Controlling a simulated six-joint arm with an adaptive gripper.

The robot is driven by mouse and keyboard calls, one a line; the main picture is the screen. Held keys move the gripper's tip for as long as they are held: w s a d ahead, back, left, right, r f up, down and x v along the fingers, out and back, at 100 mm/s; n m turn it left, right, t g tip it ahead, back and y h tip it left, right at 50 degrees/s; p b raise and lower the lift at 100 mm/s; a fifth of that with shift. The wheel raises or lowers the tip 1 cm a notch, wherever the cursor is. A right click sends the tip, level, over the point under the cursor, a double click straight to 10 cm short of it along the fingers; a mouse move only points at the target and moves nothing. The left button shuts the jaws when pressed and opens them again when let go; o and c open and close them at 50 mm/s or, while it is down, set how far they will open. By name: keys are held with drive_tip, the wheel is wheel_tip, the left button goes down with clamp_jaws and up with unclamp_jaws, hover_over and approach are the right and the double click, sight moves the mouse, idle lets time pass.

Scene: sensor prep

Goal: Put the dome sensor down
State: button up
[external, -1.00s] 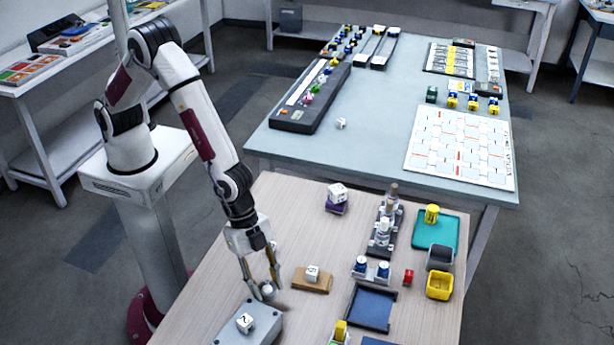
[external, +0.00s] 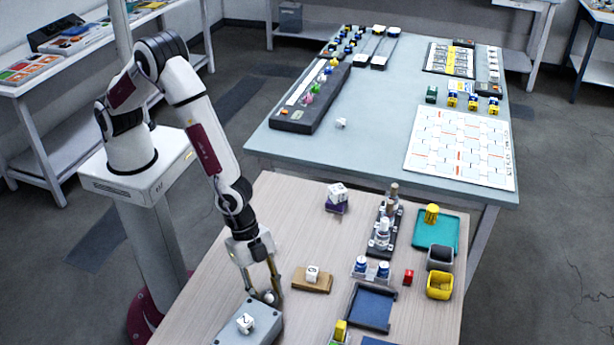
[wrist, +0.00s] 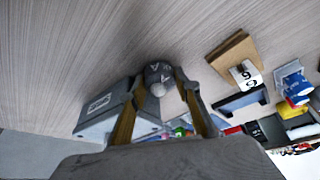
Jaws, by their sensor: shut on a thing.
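The dome sensor (external: 267,297) is a small grey-white rounded piece between the fingertips of my gripper (external: 264,292). In the wrist view the dome sensor (wrist: 158,74) shows dark markings and sits between the two brassy fingers of my gripper (wrist: 163,84), which are shut on it. In the external view it appears at the back right corner of a grey box (external: 240,331); I cannot tell whether it touches the box or the table. The fingers partly hide it.
To the right, a brown block (external: 311,284) bears another white cube (external: 312,272). A blue tray (external: 370,307) and a yellow bin (external: 440,285) are farther right. The wood table (external: 290,230) is clear behind the gripper.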

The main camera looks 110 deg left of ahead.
drive_tip(key=shift+f, duration=0.1)
idle(0.3)
drive_tip(key=o, duration=0.9)
drive_tip(key=shift+v, duration=6.1)
drive_tip(key=shift+s, duration=0.1)
